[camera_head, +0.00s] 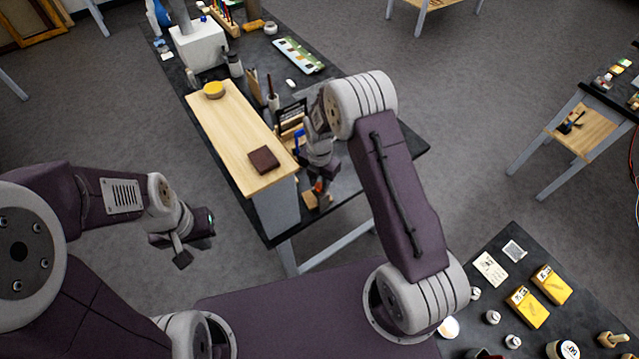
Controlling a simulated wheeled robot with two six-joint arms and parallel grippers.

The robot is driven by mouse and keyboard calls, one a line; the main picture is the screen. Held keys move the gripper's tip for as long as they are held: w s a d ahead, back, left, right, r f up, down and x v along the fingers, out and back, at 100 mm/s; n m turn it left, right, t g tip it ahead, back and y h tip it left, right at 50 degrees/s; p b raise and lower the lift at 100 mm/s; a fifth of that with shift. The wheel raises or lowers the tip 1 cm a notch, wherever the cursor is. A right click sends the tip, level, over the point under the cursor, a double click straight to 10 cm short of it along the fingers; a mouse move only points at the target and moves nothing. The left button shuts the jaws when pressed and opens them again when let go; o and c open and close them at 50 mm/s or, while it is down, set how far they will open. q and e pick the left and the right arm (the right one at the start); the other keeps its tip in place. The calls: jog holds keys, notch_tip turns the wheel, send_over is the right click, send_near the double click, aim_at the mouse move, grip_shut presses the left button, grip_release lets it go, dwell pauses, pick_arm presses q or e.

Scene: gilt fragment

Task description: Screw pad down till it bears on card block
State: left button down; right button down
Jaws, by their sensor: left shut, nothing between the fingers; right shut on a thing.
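My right gripper (319,182) reaches down over the dark bench at its near right corner. It is shut on a small part with an orange-red piece, probably the clamp's screw handle, largely hidden by the gripper. A small tan block (310,201), possibly the card block, lies on the bench just below it. The pad is too small and covered to make out, so I cannot tell whether it touches the block. My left gripper (183,259) is shut and empty, over the floor left of the bench.
Blue and tan items stand crowded behind my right gripper. Another dark table (510,281) holds yellow boxes (528,307) at lower right.

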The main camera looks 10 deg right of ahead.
jog(key=m+b, duration=0.1)
jog(key=m, duration=0.3)
jog(key=shift+m, duration=0.3)
jog(key=m, duration=0.5)
jog(key=shift+b, duration=0.35)
jog(key=m, duration=0.5)
jog(key=shift+m+b, duration=0.4)
jog(key=shift+m, duration=1.8)
jog(key=c, duration=1.1)
grip_release()
jog(key=shift+r, duration=0.1)
